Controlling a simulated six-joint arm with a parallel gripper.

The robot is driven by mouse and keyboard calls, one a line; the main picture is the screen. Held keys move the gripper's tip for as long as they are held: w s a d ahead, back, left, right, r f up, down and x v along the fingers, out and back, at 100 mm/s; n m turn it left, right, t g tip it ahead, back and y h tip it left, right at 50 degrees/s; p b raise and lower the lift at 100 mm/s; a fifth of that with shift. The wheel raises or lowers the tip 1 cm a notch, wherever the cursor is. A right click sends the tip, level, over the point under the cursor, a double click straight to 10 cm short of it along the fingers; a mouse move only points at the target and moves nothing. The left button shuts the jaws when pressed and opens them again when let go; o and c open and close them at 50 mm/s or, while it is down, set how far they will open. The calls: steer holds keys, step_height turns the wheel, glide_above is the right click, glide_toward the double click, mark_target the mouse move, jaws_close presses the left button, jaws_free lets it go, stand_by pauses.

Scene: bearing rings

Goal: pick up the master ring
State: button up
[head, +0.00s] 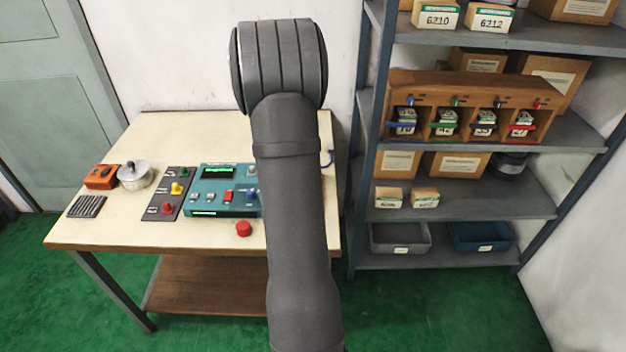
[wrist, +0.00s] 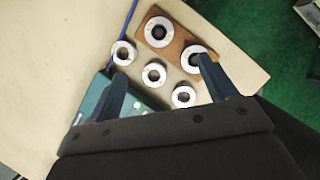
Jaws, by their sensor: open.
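In the wrist view several pale metal rings lie on and near a brown wooden board (wrist: 174,43). One larger ring (wrist: 159,31) is at the board's upper end, and another ring (wrist: 194,57) is partly covered by my right finger. Three more lie off the board: a ring by a blue strip (wrist: 123,53), a middle ring (wrist: 154,73) and a lower ring (wrist: 184,95). I cannot tell which is the master ring. In the head view my arm hides the rings and gripper.
A teal instrument box (head: 224,190) with displays stands on the cream table (head: 190,139), beside a panel of coloured knobs (head: 170,192), a lidded metal pot (head: 135,175) and a red button (head: 244,229). Shelving (head: 520,201) with boxes stands at the right.

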steer(key=x, duration=1.4)
steer(key=shift+w+a, duration=0.1)
steer(key=shift+c, duration=0.3)
steer(key=c, duration=1.2)
steer(key=shift+r, duration=0.1)
